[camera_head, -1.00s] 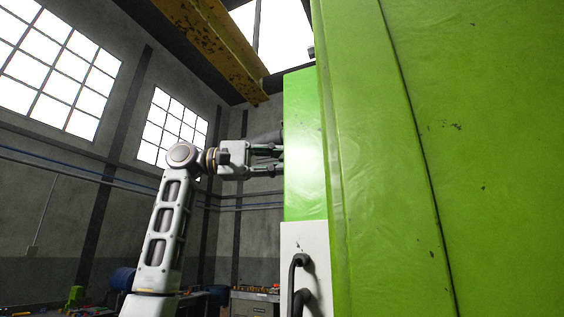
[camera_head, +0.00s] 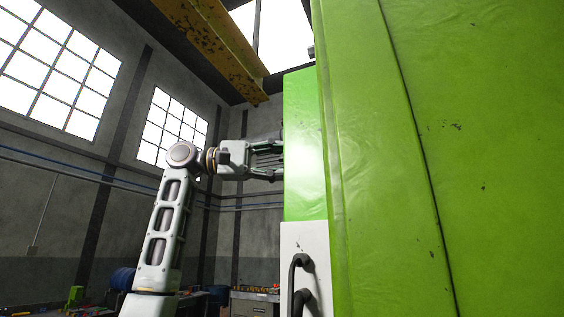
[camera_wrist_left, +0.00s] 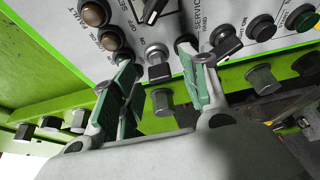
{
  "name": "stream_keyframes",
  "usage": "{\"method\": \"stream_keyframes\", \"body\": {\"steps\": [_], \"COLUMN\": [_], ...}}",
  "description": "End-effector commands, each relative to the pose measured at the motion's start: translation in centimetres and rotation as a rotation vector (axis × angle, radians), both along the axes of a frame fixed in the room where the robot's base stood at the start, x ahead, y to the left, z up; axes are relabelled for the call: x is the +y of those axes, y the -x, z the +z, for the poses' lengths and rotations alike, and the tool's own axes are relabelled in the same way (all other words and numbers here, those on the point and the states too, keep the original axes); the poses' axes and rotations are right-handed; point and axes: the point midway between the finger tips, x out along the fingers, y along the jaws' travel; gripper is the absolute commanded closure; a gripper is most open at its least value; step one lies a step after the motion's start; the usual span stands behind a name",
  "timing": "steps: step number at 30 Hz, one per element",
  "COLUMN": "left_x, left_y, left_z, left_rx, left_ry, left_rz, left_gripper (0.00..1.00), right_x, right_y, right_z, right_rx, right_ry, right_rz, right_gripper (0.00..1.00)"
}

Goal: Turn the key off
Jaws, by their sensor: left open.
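In the left wrist view, a control panel (camera_wrist_left: 75,38) carries several lamps, switches and buttons. A switch with a silver collar and a dark protruding piece (camera_wrist_left: 158,64) sits between my fingers, apart from both as far as I can tell; I cannot tell for sure whether it is the key. My left gripper (camera_wrist_left: 158,66) is open, with green pads on its fingers. A black selector knob (camera_wrist_left: 226,41) is just right of the right finger. In the head view my left gripper (camera_head: 278,161) reaches to the green machine's edge, and the panel is hidden. My right gripper is not in view.
The large green press (camera_head: 440,150) fills the right of the head view. Below the gripper, a white panel (camera_head: 310,240) has a black handle (camera_head: 297,270). In the wrist view, several grey cylinders (camera_wrist_left: 262,79) stick out below the panel. Open hall lies to the left.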

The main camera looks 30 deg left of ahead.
Motion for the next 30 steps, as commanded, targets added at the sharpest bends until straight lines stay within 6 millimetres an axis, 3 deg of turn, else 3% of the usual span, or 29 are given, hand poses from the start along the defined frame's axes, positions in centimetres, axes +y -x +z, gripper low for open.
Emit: {"method": "stream_keyframes", "body": {"steps": [8,30], "left_x": [1.4,10.1], "left_y": [0.6,4.8], "left_z": [0.0,0.0], "left_rx": [0.0,0.001], "left_ry": [0.001,0.0], "left_rz": [0.001,0.001], "left_gripper": [0.55,0.55], "right_x": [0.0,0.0], "right_y": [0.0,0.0], "right_z": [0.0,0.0], "right_rx": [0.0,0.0], "right_ry": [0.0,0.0], "right_rz": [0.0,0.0], "right_gripper": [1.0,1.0]}}
